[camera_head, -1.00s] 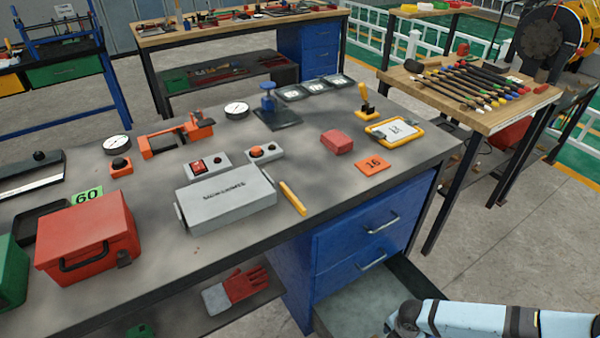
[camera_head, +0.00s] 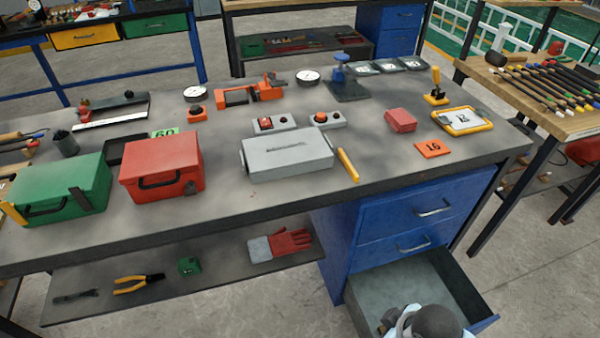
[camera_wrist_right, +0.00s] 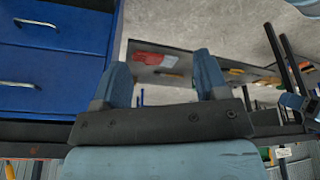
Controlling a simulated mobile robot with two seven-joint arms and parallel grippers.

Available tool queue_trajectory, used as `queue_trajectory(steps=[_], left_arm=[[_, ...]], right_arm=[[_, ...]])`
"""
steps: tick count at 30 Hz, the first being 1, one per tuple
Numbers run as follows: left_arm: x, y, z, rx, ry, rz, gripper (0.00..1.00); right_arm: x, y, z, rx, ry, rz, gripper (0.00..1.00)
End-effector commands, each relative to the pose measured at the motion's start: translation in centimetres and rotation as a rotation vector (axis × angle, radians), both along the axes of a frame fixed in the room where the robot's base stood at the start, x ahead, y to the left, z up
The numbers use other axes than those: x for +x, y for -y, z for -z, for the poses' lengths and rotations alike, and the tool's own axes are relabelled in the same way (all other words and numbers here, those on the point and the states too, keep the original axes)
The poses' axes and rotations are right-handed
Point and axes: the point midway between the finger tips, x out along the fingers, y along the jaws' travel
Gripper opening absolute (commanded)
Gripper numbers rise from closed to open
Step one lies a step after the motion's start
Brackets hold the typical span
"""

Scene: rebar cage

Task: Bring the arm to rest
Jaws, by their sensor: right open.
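My right arm (camera_head: 428,322) shows only in part at the bottom edge of the head view, in front of the open drawer (camera_head: 375,290) of the blue cabinet. Its gripper cannot be made out there. In the right wrist view my right gripper (camera_wrist_right: 163,78) is open, its two blue-grey fingers apart with nothing between them. Blue drawer fronts (camera_wrist_right: 55,75) with handles fill the left of that view, beside the gripper.
The workbench (camera_head: 230,200) holds a grey case (camera_head: 287,153), a red box (camera_head: 162,166) and a green box (camera_head: 62,190). The lower shelf (camera_head: 220,270) bears red gloves (camera_head: 290,241) and pliers (camera_head: 138,284). A wooden-topped table (camera_head: 505,88) stands at right. Bare floor (camera_head: 535,260) shows at lower right.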

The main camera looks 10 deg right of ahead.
Motion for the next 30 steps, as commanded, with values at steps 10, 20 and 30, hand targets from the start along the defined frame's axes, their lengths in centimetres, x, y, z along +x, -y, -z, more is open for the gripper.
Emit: queue_trajectory(steps=[10,20,30], left_arm=[[0.3,0.2,0.5,-0.007,0.017,0.003,0.00],[2.7,2.3,-1.1,-0.094,0.185,0.032,0.00],[4.1,5.2,-4.0,-0.247,0.442,0.087,0.00]], right_arm=[[-2.7,3.6,-6.2,0.035,0.026,0.461,0.67],[2.3,-0.5,-3.7,0.229,0.319,0.374,0.67],[6.8,-6.8,-2.6,0.582,0.745,0.265,0.67]])
